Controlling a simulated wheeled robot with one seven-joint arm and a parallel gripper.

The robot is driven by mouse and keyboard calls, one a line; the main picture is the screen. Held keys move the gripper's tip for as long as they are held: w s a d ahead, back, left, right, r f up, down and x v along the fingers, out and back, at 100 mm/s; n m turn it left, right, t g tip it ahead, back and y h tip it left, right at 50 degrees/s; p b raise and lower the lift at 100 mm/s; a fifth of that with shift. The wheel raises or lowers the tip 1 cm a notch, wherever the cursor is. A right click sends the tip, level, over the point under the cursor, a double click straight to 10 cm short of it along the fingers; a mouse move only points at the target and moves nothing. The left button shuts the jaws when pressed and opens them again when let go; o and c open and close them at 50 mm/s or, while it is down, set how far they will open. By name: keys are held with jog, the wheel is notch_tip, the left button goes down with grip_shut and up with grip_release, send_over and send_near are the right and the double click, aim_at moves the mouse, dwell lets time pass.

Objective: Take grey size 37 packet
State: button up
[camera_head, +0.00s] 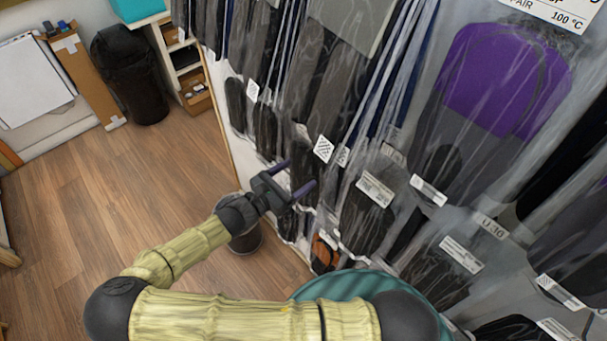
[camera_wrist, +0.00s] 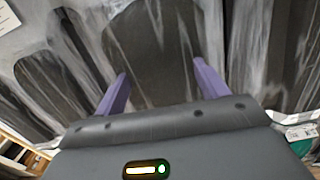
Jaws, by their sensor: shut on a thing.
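My gripper (camera_head: 299,174) is at the lower part of the hanging packets, its two purple fingers pointing at the wall. In the wrist view its fingers (camera_wrist: 160,70) stand on either side of a dark grey packet (camera_wrist: 152,40) in clear plastic, shut on it. The packet still hangs against the display among its neighbours. No size label on it can be read, so I cannot tell whether it is size 37.
Many clear packets with dark, grey and purple (camera_head: 505,75) insoles hang close together on the right. A dark bin (camera_head: 245,238) stands below my gripper. A black bin (camera_head: 130,75) and small shelf (camera_head: 190,75) are at the back. The wooden floor (camera_head: 140,180) at left is clear.

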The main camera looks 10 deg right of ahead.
jog(key=shift+r, duration=0.15)
jog(key=shift+r, duration=0.55)
jog(key=b+v, duration=0.3)
jog(key=v, duration=1.5)
